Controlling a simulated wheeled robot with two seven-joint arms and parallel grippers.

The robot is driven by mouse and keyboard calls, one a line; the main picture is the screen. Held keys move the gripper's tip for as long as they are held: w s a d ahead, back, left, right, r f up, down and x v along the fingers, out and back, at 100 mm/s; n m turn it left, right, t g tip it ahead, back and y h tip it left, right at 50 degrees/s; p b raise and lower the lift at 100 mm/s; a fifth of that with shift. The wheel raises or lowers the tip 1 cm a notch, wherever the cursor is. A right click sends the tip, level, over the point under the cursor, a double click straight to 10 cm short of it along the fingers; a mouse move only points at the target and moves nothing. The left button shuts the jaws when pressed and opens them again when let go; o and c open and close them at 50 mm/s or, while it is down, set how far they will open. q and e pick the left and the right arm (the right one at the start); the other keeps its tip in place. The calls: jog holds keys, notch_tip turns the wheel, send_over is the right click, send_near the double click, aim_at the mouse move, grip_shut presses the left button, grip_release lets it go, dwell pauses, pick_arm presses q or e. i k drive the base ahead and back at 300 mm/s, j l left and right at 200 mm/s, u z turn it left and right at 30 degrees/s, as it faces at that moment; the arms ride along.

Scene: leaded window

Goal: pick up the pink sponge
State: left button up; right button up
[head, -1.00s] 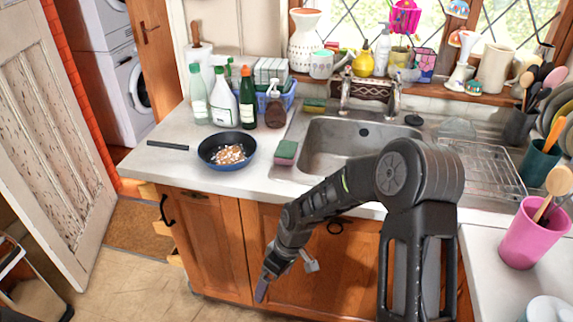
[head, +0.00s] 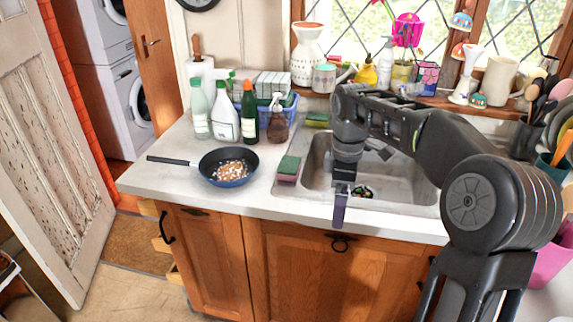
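The pink sponge (head: 288,170) has a dark green top layer and a pink lower part. It sits on the worktop at the left front corner of the sink. My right gripper (head: 342,205) points down in front of the sink's front edge, to the right of the sponge and apart from it. One purplish-grey finger shows clearly; its opening cannot be made out, and nothing shows held in it. My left gripper is not in view.
A frying pan (head: 228,168) with bits of food stands left of the sponge. Several bottles (head: 225,112) stand behind. A green and yellow sponge (head: 317,120) lies at the sink's back left. The sink (head: 318,160) is right of the pink sponge, partly hidden by my arm.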

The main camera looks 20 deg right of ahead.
aim_at(289, 167)
jog(key=i, duration=0.9)
